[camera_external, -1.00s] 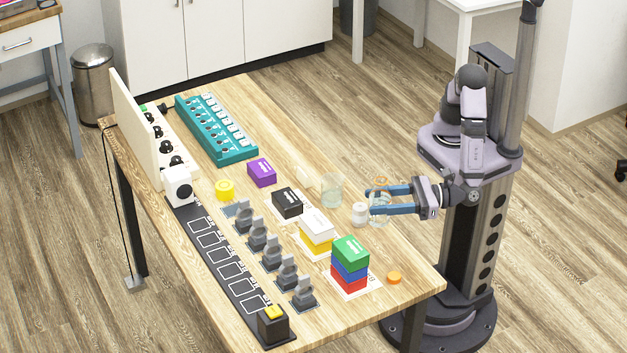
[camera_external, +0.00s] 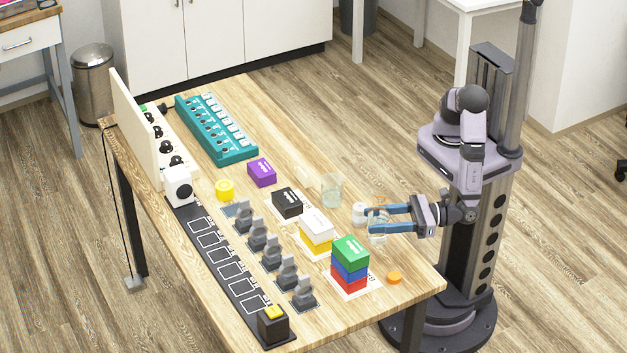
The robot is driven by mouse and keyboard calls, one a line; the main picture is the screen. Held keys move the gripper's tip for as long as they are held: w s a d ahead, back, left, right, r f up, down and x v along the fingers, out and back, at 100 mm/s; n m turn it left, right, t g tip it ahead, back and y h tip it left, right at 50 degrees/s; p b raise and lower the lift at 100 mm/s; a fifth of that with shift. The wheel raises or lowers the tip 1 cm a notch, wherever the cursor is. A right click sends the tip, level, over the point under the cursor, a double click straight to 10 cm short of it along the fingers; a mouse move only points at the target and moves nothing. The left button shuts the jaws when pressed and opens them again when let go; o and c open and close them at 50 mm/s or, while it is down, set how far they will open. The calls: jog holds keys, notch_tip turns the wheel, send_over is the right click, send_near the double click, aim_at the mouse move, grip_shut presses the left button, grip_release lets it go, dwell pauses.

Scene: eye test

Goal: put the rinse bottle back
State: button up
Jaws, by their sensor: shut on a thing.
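My gripper (camera_external: 373,219), with blue fingers, is at the right side of the wooden table and is shut on a small clear bottle. A small white container (camera_external: 359,213) stands just left of the fingertips. A clear glass beaker (camera_external: 331,190) stands farther back to the left.
White and yellow boxes (camera_external: 316,232), a black box (camera_external: 287,203) and a purple box (camera_external: 262,173) lie to the left. A teal rack (camera_external: 215,129) is farther back.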

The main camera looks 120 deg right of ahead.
jog(key=shift+f, duration=2)
jog(key=shift+f, duration=0.2)
jog(key=o, duration=1.2)
jog(key=shift+c, duration=0.2)
jog(key=shift+r, duration=0.2)
jog(key=shift+s+a, duration=0.1)
jog(key=shift+s, duration=0.05)
jog(key=b+v, duration=0.1)
jog(key=v, duration=1)
jog(key=shift+s+b, duration=0.3)
jog(key=shift+s, duration=0.05)
jog(key=shift+a, duration=0.1)
